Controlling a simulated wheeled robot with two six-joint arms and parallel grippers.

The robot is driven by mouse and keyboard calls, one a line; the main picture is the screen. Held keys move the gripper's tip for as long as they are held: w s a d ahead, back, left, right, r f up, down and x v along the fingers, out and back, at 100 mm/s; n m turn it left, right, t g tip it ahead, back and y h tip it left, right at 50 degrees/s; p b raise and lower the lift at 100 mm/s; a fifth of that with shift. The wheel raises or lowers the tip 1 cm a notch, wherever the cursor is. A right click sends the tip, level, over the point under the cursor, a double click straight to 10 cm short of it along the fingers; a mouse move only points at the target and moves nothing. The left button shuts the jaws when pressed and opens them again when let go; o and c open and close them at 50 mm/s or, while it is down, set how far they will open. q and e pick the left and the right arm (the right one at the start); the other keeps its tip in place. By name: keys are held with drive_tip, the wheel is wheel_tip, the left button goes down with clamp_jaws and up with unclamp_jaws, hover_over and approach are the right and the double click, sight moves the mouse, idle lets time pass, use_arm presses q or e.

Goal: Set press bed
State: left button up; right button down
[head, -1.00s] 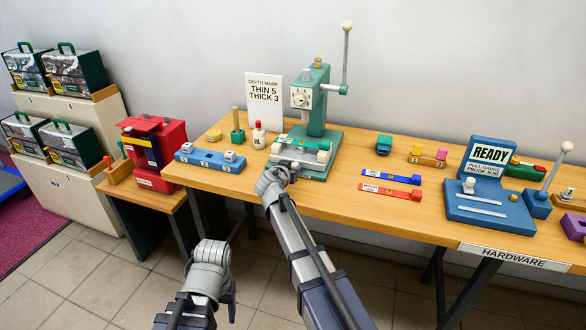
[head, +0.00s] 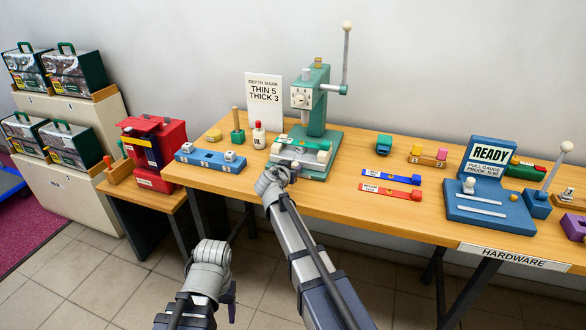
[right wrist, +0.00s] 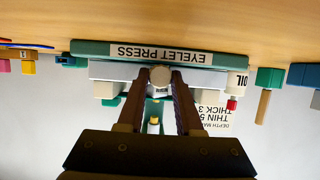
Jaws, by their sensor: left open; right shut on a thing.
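The green eyelet press (head: 318,118) stands on the table against the wall, with a raised lever and a white dial. Its front plate reads EYELET PRESS in the right wrist view (right wrist: 118,49), which is upside down. My right gripper (head: 288,168) is at the front of the press bed (head: 303,150). In the right wrist view its two fingers (right wrist: 161,82) are shut on a round pale knob (right wrist: 160,75) at the bed's front. My left gripper (head: 212,252) is open and empty, low in front of the table. A card (head: 264,100) reads THIN 5, THICK 3.
A white bottle with a red cap (head: 259,136) and a blue block (head: 208,160) stand left of the press. Blue and red strips (head: 390,178) lie to the right. A blue READY gauge (head: 490,205) stands further right. The table's front middle is clear.

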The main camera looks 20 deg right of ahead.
sight(296, 161)
drive_tip(key=w+d, duration=0.2)
drive_tip(key=w, duration=0.1)
drive_tip(key=shift+w, duration=0.1)
drive_tip(key=c, duration=0.6)
unclamp_jaws()
drive_tip(key=shift+d, duration=0.1)
drive_tip(key=shift+o, duration=0.2)
drive_tip(key=p+v, duration=0.3)
drive_tip(key=v, duration=0.5)
drive_tip(key=shift+f, duration=0.1)
